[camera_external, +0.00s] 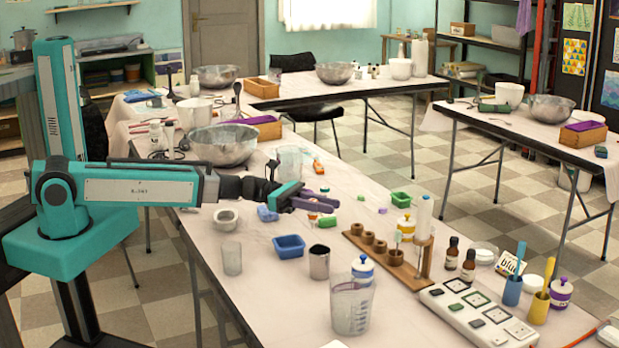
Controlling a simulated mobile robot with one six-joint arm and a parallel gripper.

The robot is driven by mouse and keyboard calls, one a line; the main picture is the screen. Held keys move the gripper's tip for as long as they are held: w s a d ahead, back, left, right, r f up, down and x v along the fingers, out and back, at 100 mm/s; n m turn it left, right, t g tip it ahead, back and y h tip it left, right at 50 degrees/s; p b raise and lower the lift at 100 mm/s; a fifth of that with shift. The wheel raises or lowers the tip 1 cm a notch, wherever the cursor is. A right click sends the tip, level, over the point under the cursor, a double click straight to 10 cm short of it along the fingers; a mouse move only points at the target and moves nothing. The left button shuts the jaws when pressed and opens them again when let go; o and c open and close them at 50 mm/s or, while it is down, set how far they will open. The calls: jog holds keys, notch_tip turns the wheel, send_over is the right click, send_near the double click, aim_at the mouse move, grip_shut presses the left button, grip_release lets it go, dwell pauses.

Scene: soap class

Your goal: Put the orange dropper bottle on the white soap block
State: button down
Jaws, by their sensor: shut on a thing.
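My gripper (318,203) is at the end of my outstretched arm, over the middle of the near table. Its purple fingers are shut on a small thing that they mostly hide. A small orange bit, seemingly the orange dropper bottle (312,216), shows just below the fingers. Its shape and tilt cannot be told at this size. I cannot pick out the white soap block with certainty among the small things on the table.
Blue (289,247) and green (400,200) moulds, a metal cup (319,262) and a large beaker (352,305) stand around the gripper. A wooden rack (388,255), brown bottles (468,265) and a white panel (478,316) lie to the right. A steel bowl (223,145) is behind.

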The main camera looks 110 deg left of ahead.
jog(key=w+d+r+m+g+h+p, duration=0.1)
jog(key=d+r+m+g+h+p, duration=0.35)
jog(key=d, duration=1.05)
jog(key=d+r+m+g+h+p, duration=0.1)
jog(key=d+r+m+h+p, duration=0.3)
jog(key=d+r+p, duration=0.8)
jog(key=w+d+f+n+t+y+b, duration=0.2)
jog(key=w+d+f+n+y+b, duration=0.2)
jog(key=w+d+b, duration=0.5)
jog(key=w+d+f+n+t+y+b, duration=0.3)
jog(key=w+d+f+n+y+b, duration=0.1)
jog(key=w+d+b, duration=0.6)
jog(key=shift+d+f+b, duration=0.4)
jog(key=shift+f+b, duration=0.2)
jog(key=shift+f, duration=0.15)
jog(key=shift+n+t+y, duration=0.25)
jog(key=shift+f+b, duration=2)
